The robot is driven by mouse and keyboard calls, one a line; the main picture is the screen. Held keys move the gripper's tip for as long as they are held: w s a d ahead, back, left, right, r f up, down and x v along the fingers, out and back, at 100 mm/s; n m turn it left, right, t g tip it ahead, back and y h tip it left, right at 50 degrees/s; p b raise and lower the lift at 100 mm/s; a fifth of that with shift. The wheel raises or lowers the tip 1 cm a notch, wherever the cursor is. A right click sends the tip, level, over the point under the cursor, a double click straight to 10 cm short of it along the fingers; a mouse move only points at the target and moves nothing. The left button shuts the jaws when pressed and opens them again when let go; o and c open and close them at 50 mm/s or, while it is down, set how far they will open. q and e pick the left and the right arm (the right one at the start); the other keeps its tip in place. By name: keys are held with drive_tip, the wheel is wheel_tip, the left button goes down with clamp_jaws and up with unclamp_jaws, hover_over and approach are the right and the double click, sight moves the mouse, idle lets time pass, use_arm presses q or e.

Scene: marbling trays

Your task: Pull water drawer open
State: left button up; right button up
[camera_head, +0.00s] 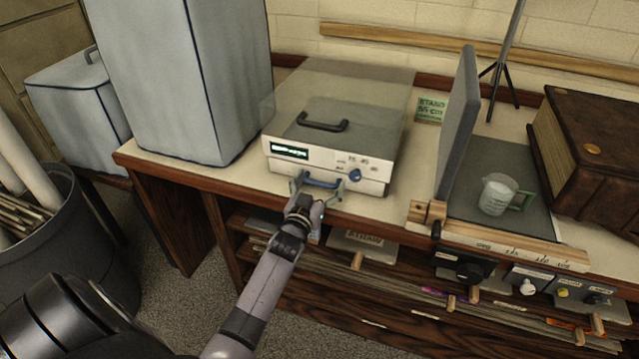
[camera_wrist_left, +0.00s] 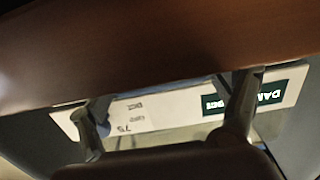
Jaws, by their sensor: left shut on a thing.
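A white box-shaped device (camera_head: 360,157) stands on the bench, with a lit display and a blue knob on its front. A low drawer front (camera_head: 372,188) runs along its bottom, with a blue handle (camera_head: 323,183) at its left part. My left gripper (camera_head: 312,187) is at this handle, its fingers shut on it. In the left wrist view the two fingers (camera_wrist_left: 170,112) stand apart across a white strip with printed labels (camera_wrist_left: 140,108), and the handle is hard to make out there. I cannot tell how far the drawer stands out. My right gripper is not in view.
A tall grey box (camera_head: 185,80) stands left of the device. To the right are an upright grey panel (camera_head: 458,130), a jug (camera_head: 497,195) and a brown book-like case (camera_head: 590,160). Shelves with sheets (camera_head: 370,290) and a labelled board (camera_head: 362,245) lie below the bench edge.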

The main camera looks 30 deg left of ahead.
use_arm(q)
drive_tip(key=shift+s+r+p, duration=0.1)
drive_tip(key=shift+s+p, duration=0.25)
drive_tip(key=shift+s, duration=0.05)
drive_tip(key=p+v, duration=0.5)
drive_tip(key=v, duration=0.8)
drive_tip(key=o, duration=1.4)
